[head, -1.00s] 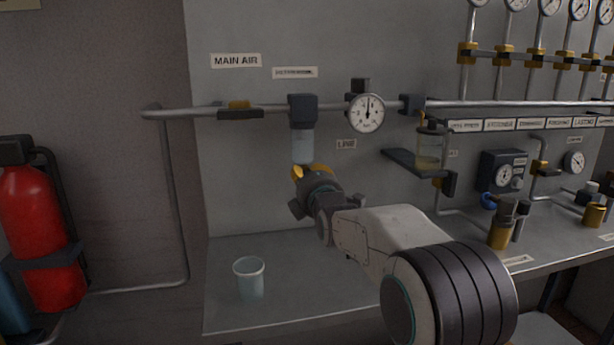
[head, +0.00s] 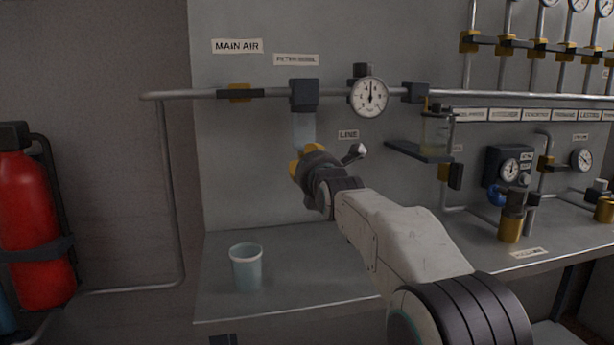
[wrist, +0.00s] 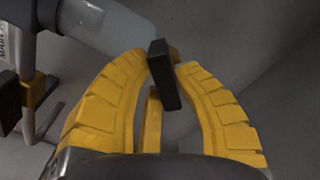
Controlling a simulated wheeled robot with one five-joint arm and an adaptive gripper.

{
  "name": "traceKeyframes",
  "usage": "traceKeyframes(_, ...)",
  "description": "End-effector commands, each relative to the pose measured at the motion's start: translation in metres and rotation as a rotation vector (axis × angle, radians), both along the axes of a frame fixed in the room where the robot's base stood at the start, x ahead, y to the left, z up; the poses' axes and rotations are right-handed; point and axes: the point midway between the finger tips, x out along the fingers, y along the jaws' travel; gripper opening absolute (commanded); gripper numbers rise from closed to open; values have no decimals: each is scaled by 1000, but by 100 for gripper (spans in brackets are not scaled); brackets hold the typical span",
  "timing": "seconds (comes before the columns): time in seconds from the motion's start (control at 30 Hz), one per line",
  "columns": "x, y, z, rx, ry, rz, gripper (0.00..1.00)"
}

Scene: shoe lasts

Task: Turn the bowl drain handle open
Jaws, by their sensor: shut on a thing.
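The filter bowl (head: 304,132) is a clear cylinder hanging under a dark block on the air pipe. Its lower end also shows in the wrist view (wrist: 108,25). The drain handle (wrist: 163,75) is a short dark bar below the bowl, seen only in the wrist view. My gripper (wrist: 160,68) has its yellow fingertips closed on the handle from both sides. In the head view my gripper (head: 305,160) is right beneath the bowl and hides the handle.
A clear cup (head: 246,268) stands on the grey bench below, left of my arm. A round gauge (head: 370,97) is right of the bowl's block. A yellow-and-black valve (head: 240,93) sits on the pipe at left. A red extinguisher (head: 34,230) stands far left.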

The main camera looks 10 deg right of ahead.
Motion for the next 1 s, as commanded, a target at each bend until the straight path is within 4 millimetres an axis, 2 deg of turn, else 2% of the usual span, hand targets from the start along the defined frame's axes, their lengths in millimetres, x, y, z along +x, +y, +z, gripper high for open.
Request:
traceKeyframes(0.2,0,0,-2,-192,-2,0,0)
traceKeyframes(0.5,0,0,-2,-392,-4,0,0)
traceKeyframes(1.0,0,0,-2,-511,-5,-1,0)
